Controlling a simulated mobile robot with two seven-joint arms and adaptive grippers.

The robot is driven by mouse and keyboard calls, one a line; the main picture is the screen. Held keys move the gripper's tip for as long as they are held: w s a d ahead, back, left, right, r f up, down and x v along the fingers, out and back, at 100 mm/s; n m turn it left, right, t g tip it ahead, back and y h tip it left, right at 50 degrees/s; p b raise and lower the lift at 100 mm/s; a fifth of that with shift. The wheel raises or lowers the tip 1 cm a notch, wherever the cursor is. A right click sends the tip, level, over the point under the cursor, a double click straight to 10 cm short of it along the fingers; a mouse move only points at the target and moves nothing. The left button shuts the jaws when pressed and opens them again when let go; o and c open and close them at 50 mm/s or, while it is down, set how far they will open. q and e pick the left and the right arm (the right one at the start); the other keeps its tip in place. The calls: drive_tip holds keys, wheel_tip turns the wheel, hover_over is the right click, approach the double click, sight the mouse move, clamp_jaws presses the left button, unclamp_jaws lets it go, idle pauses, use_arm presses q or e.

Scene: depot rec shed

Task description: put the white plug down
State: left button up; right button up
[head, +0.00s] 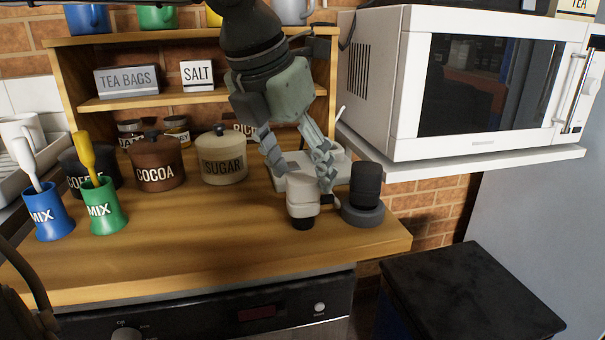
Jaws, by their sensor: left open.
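The white plug (303,197) is a small white block with a dark lower end, near the front edge of the wooden counter at its right part. It looks upright; whether its lower end touches the wood is hard to tell. My left gripper (302,179) comes down from above with its fingers spread. One fingertip is to the left of and behind the plug's top, the other is at its right side. The fingers do not look closed on it. My right gripper is not in view.
A black cylinder on a grey round base (363,214) stands close right of the plug. A white box-like thing (284,181) is behind it. Sugar (221,158) and cocoa (155,165) pots stand left. The counter's front middle (190,240) is clear. A microwave (400,90) is at right.

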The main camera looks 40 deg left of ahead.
use_arm(q)
drive_tip(key=v, duration=1)
